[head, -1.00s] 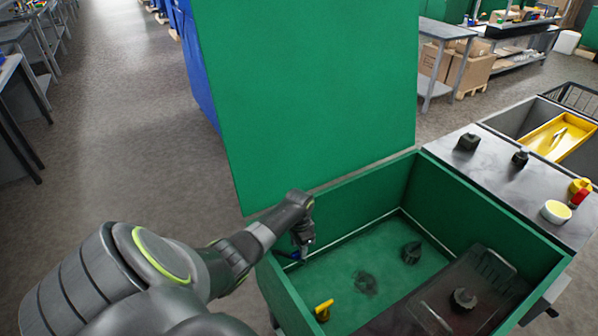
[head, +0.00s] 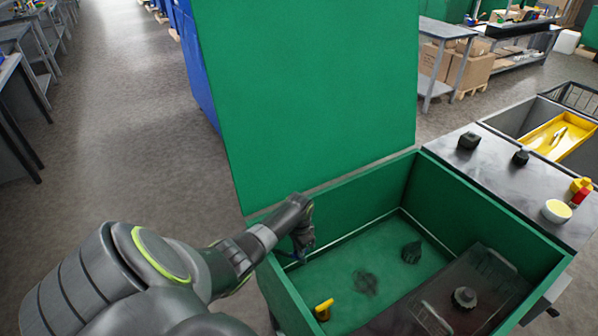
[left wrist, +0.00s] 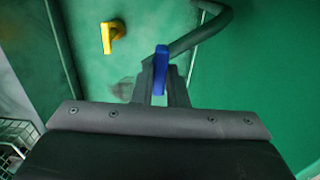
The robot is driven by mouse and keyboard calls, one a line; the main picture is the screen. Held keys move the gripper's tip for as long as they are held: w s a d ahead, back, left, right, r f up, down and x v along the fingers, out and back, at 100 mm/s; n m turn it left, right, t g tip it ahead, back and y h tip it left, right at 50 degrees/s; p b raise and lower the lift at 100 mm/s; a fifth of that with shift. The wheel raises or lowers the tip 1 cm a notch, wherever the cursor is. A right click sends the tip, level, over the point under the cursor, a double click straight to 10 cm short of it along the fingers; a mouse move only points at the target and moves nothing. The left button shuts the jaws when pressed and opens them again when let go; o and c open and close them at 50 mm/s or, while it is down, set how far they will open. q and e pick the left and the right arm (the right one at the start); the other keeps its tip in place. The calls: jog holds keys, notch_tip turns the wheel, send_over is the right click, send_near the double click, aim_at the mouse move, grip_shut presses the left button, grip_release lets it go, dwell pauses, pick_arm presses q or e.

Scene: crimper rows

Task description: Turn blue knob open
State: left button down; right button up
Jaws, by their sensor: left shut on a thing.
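The blue knob (left wrist: 161,68) shows in the left wrist view as a narrow blue handle between my left fingers (left wrist: 162,88). Its long side runs up and down in that picture. In the head view, my left gripper (head: 300,246) reaches down inside the left back part of the green box (head: 340,188) and covers most of the knob. The gripper is shut on the knob. A yellow knob (head: 323,309) is at the box's near left side; it also shows in the left wrist view (left wrist: 112,35). My right gripper is not in view.
A dark pipe (left wrist: 205,33) runs close beside the blue knob. The tall green lid (head: 310,90) stands behind. A grey worktop (head: 500,180) with small parts lies to the right.

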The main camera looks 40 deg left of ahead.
pick_arm(q)
jog(key=shift+r+n+p, duration=0.15)
jog(key=shift+n+p, duration=0.5)
jog(key=shift+n, duration=0.35)
jog(key=shift+n+p, duration=0.7)
jog(key=shift+n, duration=0.5)
jog(key=n+p, duration=0.2)
jog(key=n, duration=0.3)
jog(key=shift+n, duration=0.3)
jog(key=n+p, duration=0.1)
jog(key=n, duration=0.2)
jog(key=shift+n, duration=0.3)
jog(key=shift+n+p, duration=0.3)
jog(key=shift+n, duration=1.8)
jog(key=c, duration=1.4)
grip_release()
jog(key=shift+c, duration=0.2)
